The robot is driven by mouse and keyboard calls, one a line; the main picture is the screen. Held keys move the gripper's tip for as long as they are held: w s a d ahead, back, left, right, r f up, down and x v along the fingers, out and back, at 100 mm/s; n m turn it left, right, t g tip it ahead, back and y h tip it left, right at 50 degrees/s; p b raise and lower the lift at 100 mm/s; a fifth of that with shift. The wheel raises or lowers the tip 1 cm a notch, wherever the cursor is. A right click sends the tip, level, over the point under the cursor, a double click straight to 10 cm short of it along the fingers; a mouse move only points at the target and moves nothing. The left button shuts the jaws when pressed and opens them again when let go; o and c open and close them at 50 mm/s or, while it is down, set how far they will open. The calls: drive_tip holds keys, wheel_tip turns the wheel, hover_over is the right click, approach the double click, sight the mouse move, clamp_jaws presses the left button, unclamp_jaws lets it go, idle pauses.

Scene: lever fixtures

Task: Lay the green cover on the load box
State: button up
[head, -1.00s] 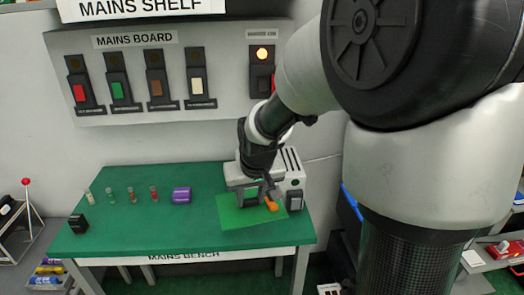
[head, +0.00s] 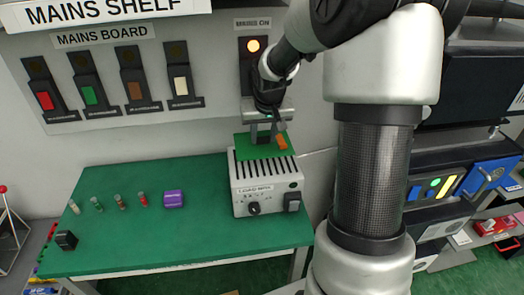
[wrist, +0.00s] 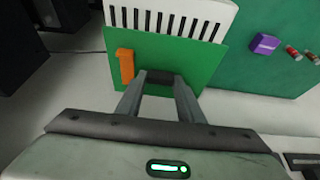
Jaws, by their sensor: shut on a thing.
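The green cover (head: 256,150) is a flat square sheet with an orange tab (head: 282,142). My gripper (head: 266,132) is shut on the green cover and holds it up near the back of the load box's top. The load box (head: 266,187) is a light grey box with a slotted top, a knob and a switch, standing at the right of the green bench. In the wrist view the cover (wrist: 205,60) hangs between my fingers (wrist: 160,85) and hides part of the slotted top (wrist: 170,17). I cannot tell whether cover and box touch.
The green bench (head: 130,225) has clear room left of the box. A purple block (head: 173,199), several small cylinders and a black block (head: 66,240) stand on it. A board with coloured switches (head: 110,85) is on the wall behind.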

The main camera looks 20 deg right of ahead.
sight(264, 146)
drive_tip(key=shift+f, duration=3.05)
drive_tip(key=shift+f, duration=0.2)
drive_tip(key=o, duration=1.1)
drive_tip(key=shift+r, duration=0.45)
drive_tip(key=v, duration=1.1)
drive_tip(key=shift+s+a+r, duration=0.15)
drive_tip(key=shift+s+r, duration=0.05)
drive_tip(key=shift+s, duration=0.05)
